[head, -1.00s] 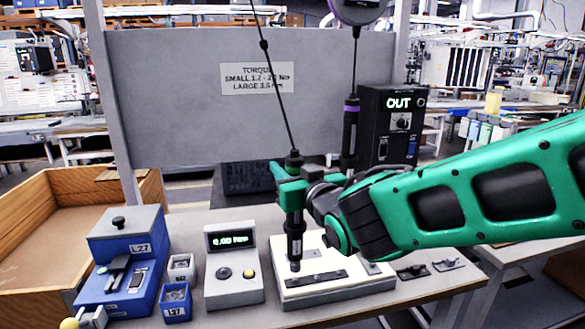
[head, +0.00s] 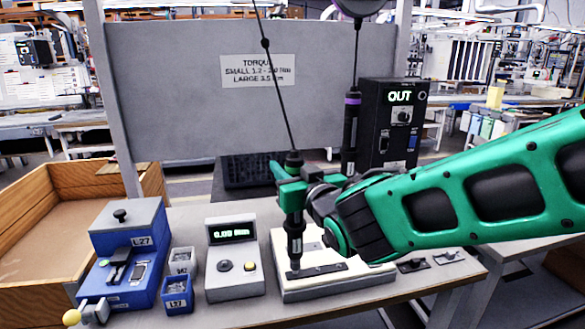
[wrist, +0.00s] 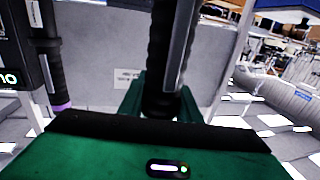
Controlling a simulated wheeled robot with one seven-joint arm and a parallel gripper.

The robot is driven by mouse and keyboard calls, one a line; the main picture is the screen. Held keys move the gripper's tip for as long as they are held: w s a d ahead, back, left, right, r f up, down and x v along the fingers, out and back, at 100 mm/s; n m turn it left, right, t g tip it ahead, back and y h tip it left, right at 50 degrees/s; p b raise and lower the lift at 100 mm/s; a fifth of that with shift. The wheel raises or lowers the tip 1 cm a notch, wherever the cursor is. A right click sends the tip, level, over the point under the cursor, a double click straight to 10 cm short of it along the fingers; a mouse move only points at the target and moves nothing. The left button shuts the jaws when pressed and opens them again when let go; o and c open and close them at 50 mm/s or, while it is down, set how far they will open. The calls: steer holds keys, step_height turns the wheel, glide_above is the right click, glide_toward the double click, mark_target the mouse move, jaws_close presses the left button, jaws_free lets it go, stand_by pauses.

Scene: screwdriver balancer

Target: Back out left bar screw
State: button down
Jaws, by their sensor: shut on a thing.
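My gripper (head: 292,187) is shut on a black screwdriver (head: 295,222) that hangs upright from a cable. The driver also shows between the green fingers in the wrist view (wrist: 170,65). Its lower end is at the left end of a dark bar (head: 325,269), which lies on a white fixture block (head: 358,275). The left bar screw is hidden behind the driver's tip, and I cannot tell whether the tip touches it. A black control box (head: 388,125) behind shows OUT.
A second hanging driver (head: 351,130) with a purple ring stands close behind my gripper. Small dark parts (head: 412,265) lie to the right.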

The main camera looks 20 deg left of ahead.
steer(key=shift+f, duration=1.2)
stand_by(1.7)
step_height(320, 180, up, 7)
steer(key=shift+f, duration=0.2)
stand_by(0.7)
steer(key=shift+r, duration=0.1)
